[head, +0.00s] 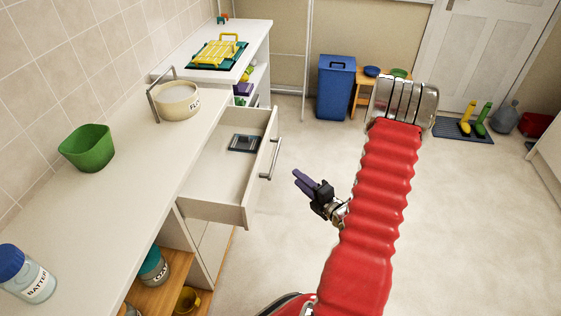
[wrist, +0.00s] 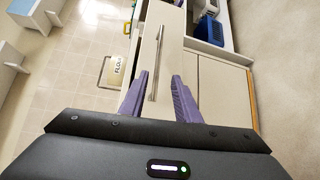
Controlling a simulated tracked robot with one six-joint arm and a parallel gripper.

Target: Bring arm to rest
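My arm, with a red ribbed sleeve (head: 372,215), stretches up from the bottom of the head view over open floor. My gripper (head: 301,183) has purple fingers and hangs to the left of the sleeve, to the right of an open drawer (head: 228,190). In the wrist view my gripper (wrist: 158,86) has its two fingers apart with nothing held between them. The drawer handle (wrist: 154,62) shows beyond the fingers, apart from them.
A dark flat item (head: 243,143) lies in the drawer. On the counter stand a green bowl (head: 88,150), a flour container (head: 177,100) and a blue-lidded jar (head: 28,275). A blue bin (head: 336,90) stands at the back.

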